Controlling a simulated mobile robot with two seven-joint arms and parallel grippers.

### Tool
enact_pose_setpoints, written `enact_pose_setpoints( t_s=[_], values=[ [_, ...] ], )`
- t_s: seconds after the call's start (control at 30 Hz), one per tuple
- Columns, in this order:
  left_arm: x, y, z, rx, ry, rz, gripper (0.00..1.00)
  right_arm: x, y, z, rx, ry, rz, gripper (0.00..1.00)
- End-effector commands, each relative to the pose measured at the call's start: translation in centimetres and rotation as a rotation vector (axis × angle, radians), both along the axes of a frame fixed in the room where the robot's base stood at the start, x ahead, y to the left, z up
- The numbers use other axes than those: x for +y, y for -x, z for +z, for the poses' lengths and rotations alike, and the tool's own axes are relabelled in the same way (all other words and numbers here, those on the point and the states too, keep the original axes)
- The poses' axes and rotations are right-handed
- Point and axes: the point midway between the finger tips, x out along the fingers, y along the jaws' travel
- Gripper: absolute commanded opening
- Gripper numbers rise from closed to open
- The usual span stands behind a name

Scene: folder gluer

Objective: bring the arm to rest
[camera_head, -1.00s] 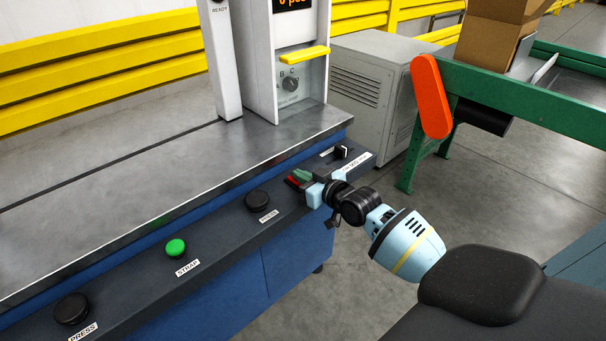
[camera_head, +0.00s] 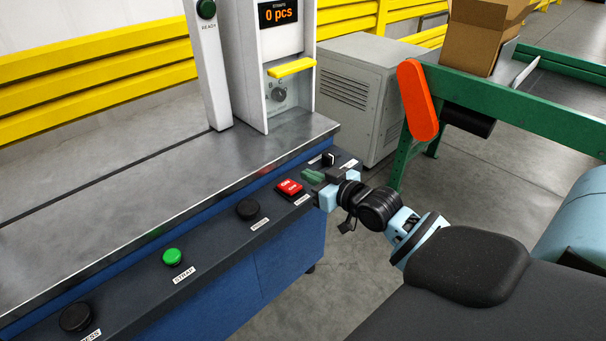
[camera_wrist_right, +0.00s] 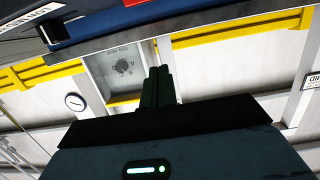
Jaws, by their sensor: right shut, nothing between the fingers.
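My right gripper (camera_head: 314,176) is shut and empty. It hovers over the right end of the dark control panel (camera_head: 222,232), close to a red rocker switch (camera_head: 289,188). I cannot tell whether it touches the panel. In the right wrist view its dark fingers (camera_wrist_right: 157,88) are together, with nothing between them. My right arm reaches in from the lower right of the head view. My left gripper is not in view.
The panel carries a green button (camera_head: 173,257) and black buttons (camera_head: 247,208). A steel tabletop (camera_head: 130,205) lies behind it. A grey cabinet (camera_head: 365,90), a green conveyor frame (camera_head: 520,110) with an orange guard (camera_head: 418,100) and a cardboard box (camera_head: 485,35) stand to the right.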

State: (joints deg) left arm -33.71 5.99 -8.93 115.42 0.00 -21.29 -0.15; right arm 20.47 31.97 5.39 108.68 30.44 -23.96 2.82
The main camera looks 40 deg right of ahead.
Motion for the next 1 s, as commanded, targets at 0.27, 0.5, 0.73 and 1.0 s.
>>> enact_pose_setpoints(
  t_s=[0.27,0.5,0.73,1.0],
  values=[
    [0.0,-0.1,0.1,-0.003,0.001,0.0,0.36,0.0,0.6,0.3,0.0,0.0,0.001,0.0],
    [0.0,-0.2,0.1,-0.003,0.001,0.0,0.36,0.0,0.5,0.3,0.0,0.0,0.001,0.0],
    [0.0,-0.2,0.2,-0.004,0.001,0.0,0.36,0.1,0.6,0.1,0.002,-0.001,0.001,0.0],
    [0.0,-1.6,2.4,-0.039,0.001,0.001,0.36,3.7,6.1,-6.5,0.143,0.009,0.019,0.0]
  ],
)
